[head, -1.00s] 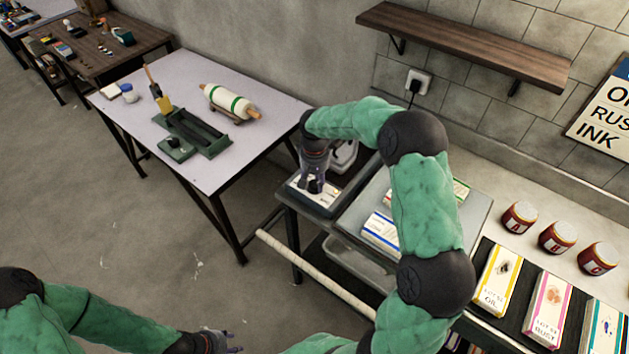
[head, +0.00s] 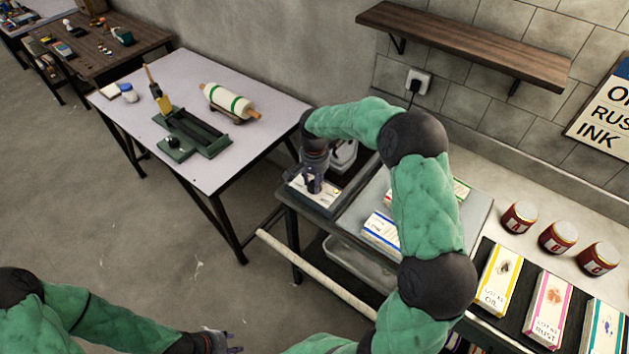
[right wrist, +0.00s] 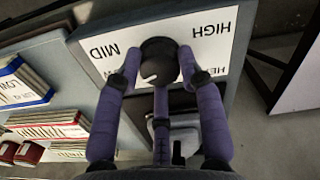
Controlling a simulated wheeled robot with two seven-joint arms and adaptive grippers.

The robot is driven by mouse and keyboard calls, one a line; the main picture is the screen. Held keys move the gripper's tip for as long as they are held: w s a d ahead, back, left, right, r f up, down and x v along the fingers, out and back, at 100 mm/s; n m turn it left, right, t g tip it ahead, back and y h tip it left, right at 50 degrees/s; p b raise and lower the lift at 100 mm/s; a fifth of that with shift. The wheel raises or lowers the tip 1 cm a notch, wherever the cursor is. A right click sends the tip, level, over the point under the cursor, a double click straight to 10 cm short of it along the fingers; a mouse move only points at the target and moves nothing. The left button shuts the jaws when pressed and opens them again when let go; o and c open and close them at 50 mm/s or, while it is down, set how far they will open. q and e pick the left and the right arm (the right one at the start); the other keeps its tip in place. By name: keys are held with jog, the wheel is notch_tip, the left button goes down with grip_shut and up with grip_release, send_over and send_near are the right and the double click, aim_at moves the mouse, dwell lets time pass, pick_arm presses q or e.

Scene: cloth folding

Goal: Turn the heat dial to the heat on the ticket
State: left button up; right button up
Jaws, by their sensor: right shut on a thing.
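The heat dial is a round black knob (right wrist: 159,62) on a white panel (right wrist: 215,60) marked MID, HIGH and a partly hidden HEAT in the right wrist view. A pale mark shows on the knob's lower left side; the exact setting is hard to read. My right gripper (right wrist: 158,64) has a finger on each side of the knob and is shut on it. In the head view my right gripper (head: 315,188) covers the knob on the panel. My left gripper (head: 232,349) is at the bottom edge, its jaws unclear. I cannot pick out the ticket.
White packets with coloured edges (head: 381,231) lie on the grey top beside the panel. Several red jars (head: 557,238) and boxes (head: 497,278) stand at the right. A table (head: 205,80) with a roller (head: 230,102) stands at the left. A wooden shelf (head: 463,45) is above.

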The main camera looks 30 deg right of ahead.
jog(key=o, duration=1.2)
jog(key=shift+c, duration=0.2)
notch_tip(320, 180, up, 12)
dwell(0.3)
